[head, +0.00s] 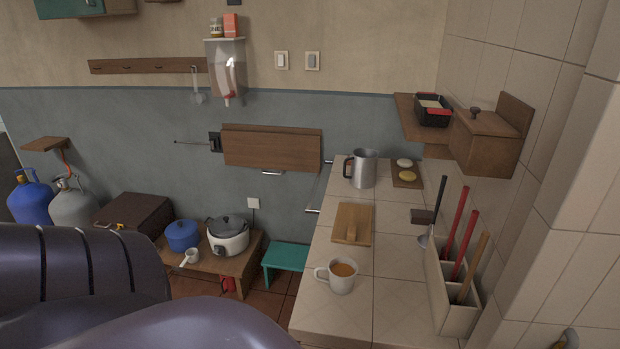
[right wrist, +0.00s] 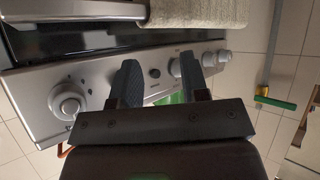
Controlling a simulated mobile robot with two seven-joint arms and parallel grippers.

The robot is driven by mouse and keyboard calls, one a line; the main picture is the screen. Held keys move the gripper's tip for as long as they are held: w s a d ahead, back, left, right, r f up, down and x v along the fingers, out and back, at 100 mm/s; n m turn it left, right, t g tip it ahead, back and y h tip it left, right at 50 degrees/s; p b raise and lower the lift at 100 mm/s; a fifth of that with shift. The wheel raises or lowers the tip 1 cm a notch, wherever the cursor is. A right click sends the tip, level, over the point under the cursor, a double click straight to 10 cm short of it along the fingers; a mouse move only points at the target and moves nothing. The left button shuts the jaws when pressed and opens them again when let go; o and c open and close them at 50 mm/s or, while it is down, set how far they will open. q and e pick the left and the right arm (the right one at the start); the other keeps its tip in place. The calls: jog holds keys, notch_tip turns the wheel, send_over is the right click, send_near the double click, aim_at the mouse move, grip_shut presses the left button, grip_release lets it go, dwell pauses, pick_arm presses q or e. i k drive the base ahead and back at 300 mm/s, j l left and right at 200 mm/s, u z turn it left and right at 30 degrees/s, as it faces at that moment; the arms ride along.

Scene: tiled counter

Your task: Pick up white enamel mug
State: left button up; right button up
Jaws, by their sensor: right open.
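The white enamel mug (head: 342,277) stands upright near the front of the tiled counter (head: 393,297), with brown liquid inside and its handle pointing left. No gripper is near it in the head view, where a dark arm of mine fills the lower left and no fingers show. My right gripper (right wrist: 163,83) shows in the right wrist view, with its two fingers apart and nothing between them. It is in front of a stove panel with knobs (right wrist: 140,85), away from the mug.
A wooden board (head: 353,224) lies behind the mug. A metal pitcher (head: 363,169) stands farther back. A utensil box (head: 453,290) with upright handles stands to the right. A wooden wall shelf (head: 415,124) overhangs the back right. A towel (right wrist: 199,12) hangs above the stove panel.

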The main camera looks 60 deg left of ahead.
aim_at(342, 270)
jog(key=u, duration=1.5)
jog(key=i+j, duration=0.1)
jog(key=j, duration=0.2)
jog(key=i+j+z, duration=0.1)
jog(key=j, duration=0.2)
jog(key=i+j+z, duration=0.25)
jog(key=j, duration=0.3)
jog(key=j+z, duration=0.25)
jog(key=j, duration=0.3)
jog(key=j+z, duration=0.3)
jog(key=j, duration=0.3)
jog(key=j+z, duration=0.4)
jog(key=j, duration=0.45)
jog(key=i+j+z, duration=0.25)
jog(key=j, duration=0.15)
jog(key=j+z, duration=0.2)
jog(key=j, duration=0.2)
